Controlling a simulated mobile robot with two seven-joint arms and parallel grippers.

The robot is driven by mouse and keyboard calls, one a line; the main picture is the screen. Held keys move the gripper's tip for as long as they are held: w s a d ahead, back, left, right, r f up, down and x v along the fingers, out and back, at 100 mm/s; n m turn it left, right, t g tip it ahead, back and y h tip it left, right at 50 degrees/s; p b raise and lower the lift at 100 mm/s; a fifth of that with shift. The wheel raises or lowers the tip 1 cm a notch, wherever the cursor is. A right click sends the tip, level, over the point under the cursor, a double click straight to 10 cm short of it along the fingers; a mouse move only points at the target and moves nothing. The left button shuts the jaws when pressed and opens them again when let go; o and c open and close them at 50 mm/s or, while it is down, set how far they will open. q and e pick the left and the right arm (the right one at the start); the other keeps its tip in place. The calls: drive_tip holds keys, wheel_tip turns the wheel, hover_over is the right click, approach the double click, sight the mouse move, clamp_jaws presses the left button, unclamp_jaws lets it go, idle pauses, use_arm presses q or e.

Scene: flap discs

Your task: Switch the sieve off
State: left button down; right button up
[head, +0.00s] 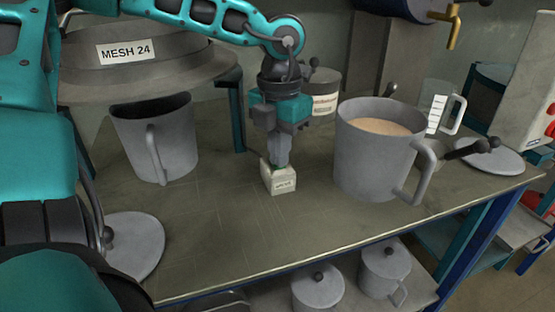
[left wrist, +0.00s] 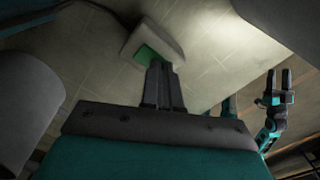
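The sieve (head: 150,60), a wide round grey drum labelled MESH 24, stands at the back left. A small pale switch box (head: 284,187) sits on the bench near the middle; it also shows in the left wrist view (left wrist: 172,33), with a green patch (left wrist: 148,54) on its face. My left gripper (head: 280,163) points straight down with its fingers together and empty, its tips at the top of the box. I cannot tell whether they touch it. The fingers hide part of the box's top. My right gripper (left wrist: 278,85) shows in the left wrist view, its two fingers apart and empty.
A grey mug (head: 170,150) stands under the sieve. A larger mug (head: 365,160) with tan contents stands close right of my left gripper. Lids (head: 135,250) lie at the front left and far right. The front middle of the bench (head: 230,235) is bare.

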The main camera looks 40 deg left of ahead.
use_arm(q)
drive_tip(key=shift+r+p, duration=1.95)
drive_tip(key=shift+r, duration=1.5)
drive_tip(key=shift+f, duration=0.1)
